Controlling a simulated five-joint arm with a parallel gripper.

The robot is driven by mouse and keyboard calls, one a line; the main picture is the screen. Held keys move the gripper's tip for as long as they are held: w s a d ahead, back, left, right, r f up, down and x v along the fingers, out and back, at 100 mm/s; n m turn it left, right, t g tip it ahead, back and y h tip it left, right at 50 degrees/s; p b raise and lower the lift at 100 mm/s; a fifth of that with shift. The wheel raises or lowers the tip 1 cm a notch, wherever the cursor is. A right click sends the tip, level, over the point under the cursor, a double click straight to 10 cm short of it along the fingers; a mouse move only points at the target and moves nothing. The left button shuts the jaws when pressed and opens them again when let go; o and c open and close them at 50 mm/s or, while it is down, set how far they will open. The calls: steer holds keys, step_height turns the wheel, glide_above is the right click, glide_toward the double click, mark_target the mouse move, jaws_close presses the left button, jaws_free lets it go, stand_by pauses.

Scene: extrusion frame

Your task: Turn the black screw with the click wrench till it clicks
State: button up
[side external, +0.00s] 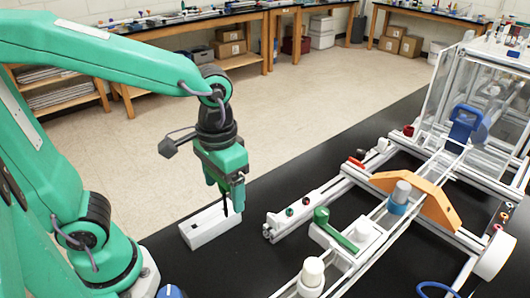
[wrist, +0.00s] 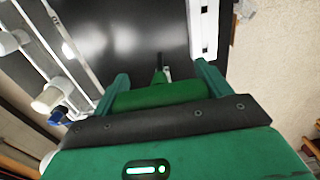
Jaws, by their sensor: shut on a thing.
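My gripper (side external: 226,190) is shut on a green tool with a thin dark shaft, which looks like the click wrench; its green body (wrist: 157,95) lies between the fingers in the wrist view. The shaft points down beside a white slotted block (side external: 212,224) on the black table. The block also shows at the right in the wrist view (wrist: 203,30). The extrusion frame (side external: 345,185) stands to the right, apart from my gripper. Small dark and red round heads sit on its near-left end; I cannot tell which one is the black screw.
A clear-walled enclosure (side external: 480,95) is at the far right. Bare black table (side external: 300,165) lies between the block and the frame.

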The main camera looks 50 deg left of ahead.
steer(key=shift+r, duration=1.75)
steer(key=shift+w+d, duration=0.1)
steer(key=shift+w, duration=0.35)
steer(key=w+f+n, duration=0.3)
steer(key=w, duration=0.8)
steer(key=w+d+f+n, duration=0.1)
steer(key=w+f+n, duration=0.2)
steer(key=w, duration=0.8)
steer(key=shift+d+n, duration=0.25)
steer(key=shift+n, duration=0.05)
steer(key=shift+f, duration=0.1)
steer(key=shift+f, duration=2.75)
steer(key=shift+f, duration=0.65)
